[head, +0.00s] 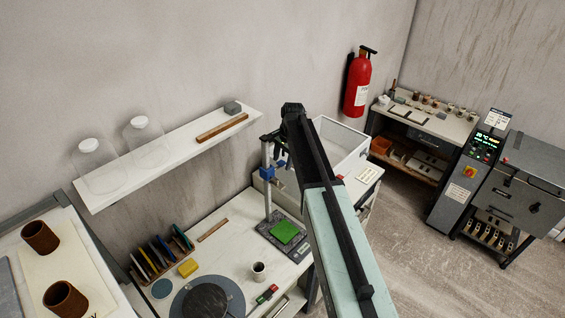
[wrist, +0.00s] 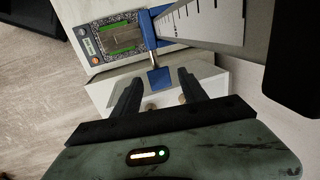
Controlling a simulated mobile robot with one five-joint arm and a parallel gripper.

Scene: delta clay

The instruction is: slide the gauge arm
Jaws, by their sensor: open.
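The gauge stands on the white bench in the head view, with a pale upright column (head: 267,200) and a blue slider (head: 267,173). Its dark base (head: 268,228) carries a green pad (head: 285,232). In the wrist view, the scaled column (wrist: 205,24) runs to the upper right, and the blue gauge arm (wrist: 159,76) ends in a flat tab. My gripper (wrist: 160,80) is open, its two dark fingers apart. The tab appears between the fingertips; I cannot tell whether they touch it. In the head view my gripper (head: 275,142) is near the column top, partly hidden by my arm.
A white shelf (head: 170,158) with glass jars runs along the wall at left. A white bin (head: 340,143) stands behind my arm.

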